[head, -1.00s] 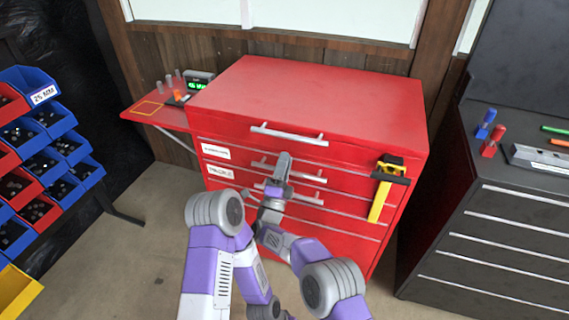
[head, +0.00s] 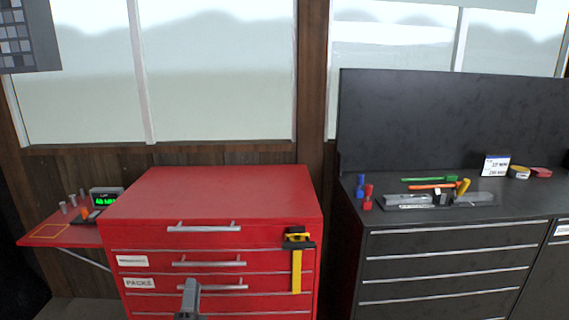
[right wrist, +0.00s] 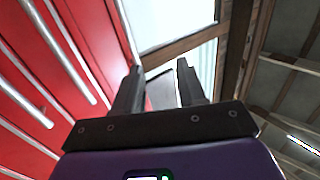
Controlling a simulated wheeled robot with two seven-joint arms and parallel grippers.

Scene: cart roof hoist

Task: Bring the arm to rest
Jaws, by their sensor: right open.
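My right gripper (head: 189,298) shows at the bottom of the head view, in front of the lower drawers of the red cabinet (head: 225,190). In the right wrist view the same gripper (right wrist: 160,85) points upward with its two dark fingers apart and nothing between them. The cabinet's red drawer fronts and silver handles run along the left of that view. Most of the right arm is below the head view. My left gripper is not in view.
A yellow and black clamp-like tool (head: 297,262) hangs on the cabinet's right front. A red side shelf (head: 50,238) holds small weights and a green display (head: 105,197). A black workbench (head: 450,225) with tools stands at the right. Windows are behind.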

